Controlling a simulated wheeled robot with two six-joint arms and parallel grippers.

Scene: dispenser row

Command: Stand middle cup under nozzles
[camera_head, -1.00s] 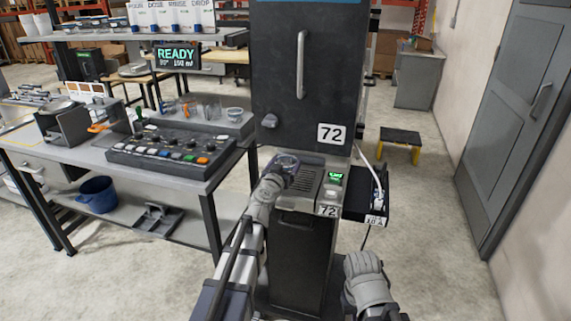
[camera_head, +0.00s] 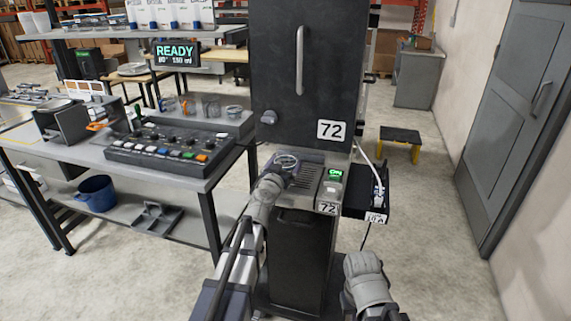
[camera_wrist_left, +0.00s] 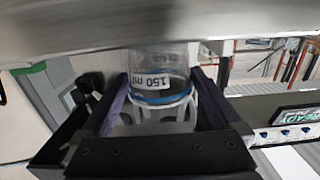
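A clear cup (camera_wrist_left: 160,84) with a blue band and a "150 ml" label sits between the fingers of my left gripper (camera_wrist_left: 160,105) in the left wrist view. Both fingers appear closed against its sides. In the head view my left gripper (camera_head: 286,162) is at the front left of the tall black dispenser's (camera_head: 305,75) metal ledge, with the cup's round rim showing there. A broad metal surface lies close to the cup's other end in the wrist view; I cannot tell whether they touch. The nozzles are not clearly visible.
A sign (camera_head: 177,55) reads READY, 150 ml. Open floor lies to the right.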

